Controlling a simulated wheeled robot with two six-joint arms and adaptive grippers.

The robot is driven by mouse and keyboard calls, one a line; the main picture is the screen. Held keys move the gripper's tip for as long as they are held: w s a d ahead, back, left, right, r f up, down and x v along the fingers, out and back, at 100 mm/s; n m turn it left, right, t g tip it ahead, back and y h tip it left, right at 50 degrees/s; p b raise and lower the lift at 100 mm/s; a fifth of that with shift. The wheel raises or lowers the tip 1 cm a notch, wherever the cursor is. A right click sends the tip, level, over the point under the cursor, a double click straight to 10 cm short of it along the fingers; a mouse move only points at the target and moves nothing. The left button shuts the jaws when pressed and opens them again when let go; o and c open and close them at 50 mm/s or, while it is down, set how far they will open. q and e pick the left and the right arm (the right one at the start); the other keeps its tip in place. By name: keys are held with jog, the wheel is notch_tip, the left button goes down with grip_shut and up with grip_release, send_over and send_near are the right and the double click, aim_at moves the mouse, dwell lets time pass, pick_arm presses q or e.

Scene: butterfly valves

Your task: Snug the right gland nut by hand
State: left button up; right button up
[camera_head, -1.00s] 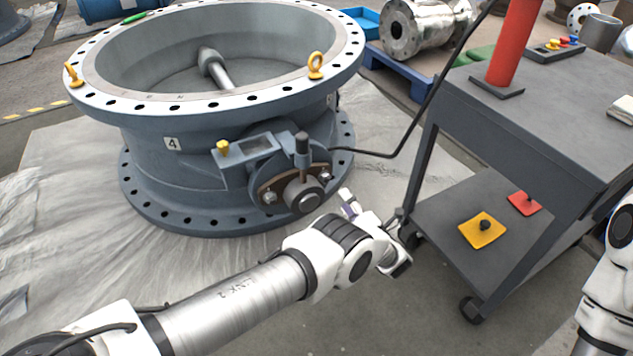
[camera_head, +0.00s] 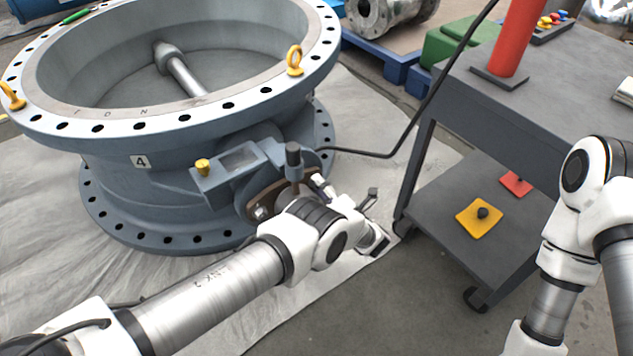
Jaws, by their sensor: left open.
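The large blue-grey butterfly valve (camera_head: 140,205) stands at the left, marked 4. On its near side is the brown gland flange (camera_head: 250,202) around the shaft, with the dark upright post (camera_head: 293,160) above it. The left gland nut (camera_head: 260,213) shows at the flange's left. My left wrist covers the shaft end and much of the flange. The right gland nut cannot be told apart behind my left gripper (camera_head: 358,212). That gripper is open, its upper finger close to the flange's right side; contact cannot be told. My right arm is at the right edge, its gripper out of view.
A dark cart (camera_head: 450,190) stands to the right, with a yellow pad (camera_head: 480,218) and a red pad (camera_head: 516,183) on its lower shelf and a red column (camera_head: 515,40) on top. A black cable (camera_head: 425,105) runs from the valve upward.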

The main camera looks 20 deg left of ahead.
pick_arm(q)
grip_shut()
jog(key=shift+r+m, duration=0.1)
jog(key=shift+m, duration=3.4)
grip_release()
